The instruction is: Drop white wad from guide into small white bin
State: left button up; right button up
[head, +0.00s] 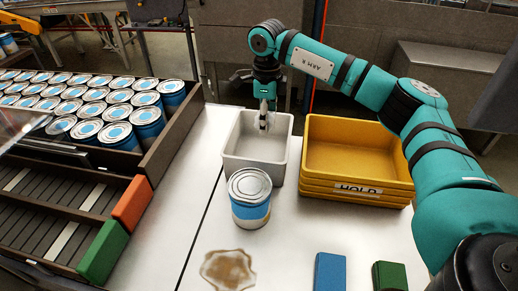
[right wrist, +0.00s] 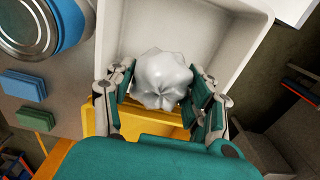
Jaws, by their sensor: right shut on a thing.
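The small white bin (head: 248,166) stands on the white table at its far side, left of the yellow trays. My right gripper (head: 264,122) is over this bin, pointing down. In the right wrist view, my right gripper (right wrist: 163,98) is shut on the white wad (right wrist: 162,79), a crumpled pale ball. The bin's pale wall (right wrist: 215,32) shows behind the wad in that view. In the head view the wad is too small to make out clearly. The guide is at the left with the can rows (head: 85,185). My left gripper is not in view.
Yellow stacked trays (head: 352,188) marked HOLD stand right of the bin. A blue and white can (head: 250,198) stands right in front of it. A brown stain (head: 228,269), a blue block (head: 329,272) and a green block (head: 389,277) lie nearer. Orange (head: 132,203) and green (head: 103,250) blocks edge the guide.

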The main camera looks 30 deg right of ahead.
notch_tip(320, 180, down, 3)
jog(key=shift+d+r+b, duration=0.15)
jog(key=shift+r+b, duration=0.05)
jog(key=shift+b, duration=0.35)
jog(key=shift+w+f+b, duration=0.2)
jog(key=shift+f+b, duration=0.15)
jog(key=shift+f, duration=0.3)
jog(key=shift+w+f, duration=0.1)
jog(key=shift+f, duration=0.45)
jog(key=o, duration=0.9)
jog(key=shift+c, duration=0.2)
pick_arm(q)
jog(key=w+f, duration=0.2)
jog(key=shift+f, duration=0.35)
pick_arm(e)
notch_tip(320, 180, up, 12)
